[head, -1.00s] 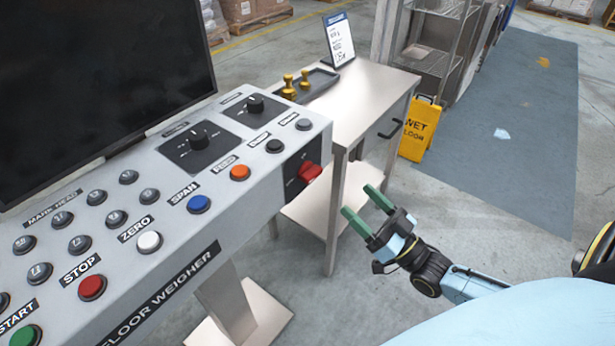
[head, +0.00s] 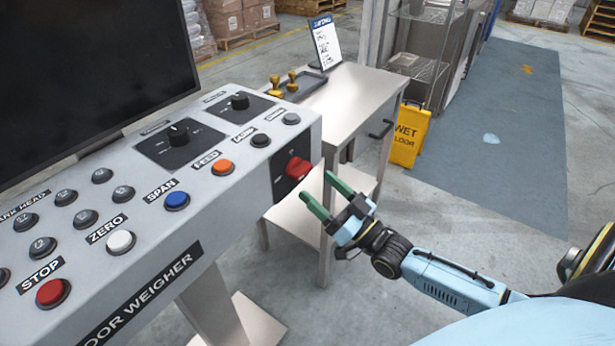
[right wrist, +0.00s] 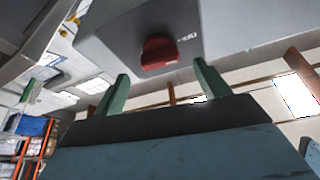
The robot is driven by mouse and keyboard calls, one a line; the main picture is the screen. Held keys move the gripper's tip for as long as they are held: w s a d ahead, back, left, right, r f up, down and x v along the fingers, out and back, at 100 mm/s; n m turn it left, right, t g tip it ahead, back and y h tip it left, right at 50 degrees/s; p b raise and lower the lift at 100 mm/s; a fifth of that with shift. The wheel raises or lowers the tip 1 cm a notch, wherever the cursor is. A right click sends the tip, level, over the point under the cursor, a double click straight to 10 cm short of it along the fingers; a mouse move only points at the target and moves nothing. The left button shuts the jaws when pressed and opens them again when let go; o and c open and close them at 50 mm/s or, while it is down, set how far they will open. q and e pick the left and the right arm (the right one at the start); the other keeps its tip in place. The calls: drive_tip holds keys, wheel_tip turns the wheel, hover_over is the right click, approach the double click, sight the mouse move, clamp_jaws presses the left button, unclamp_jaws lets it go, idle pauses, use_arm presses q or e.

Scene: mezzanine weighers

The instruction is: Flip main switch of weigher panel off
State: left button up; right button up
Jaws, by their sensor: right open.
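The weigher panel (head: 225,195) is a grey sloped console at the left in the head view. In the right wrist view the red handle (right wrist: 159,53) shows ahead, between the two fingers. My left gripper is not in view.
Open floor lies at the right.

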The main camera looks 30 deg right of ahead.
sight(306, 175)
drive_tip(key=x, duration=0.4)
drive_tip(key=shift+w, duration=0.2)
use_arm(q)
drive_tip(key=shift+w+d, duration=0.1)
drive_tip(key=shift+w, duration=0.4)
use_arm(e)
drive_tip(key=shift+w+a+r, duration=0.1)
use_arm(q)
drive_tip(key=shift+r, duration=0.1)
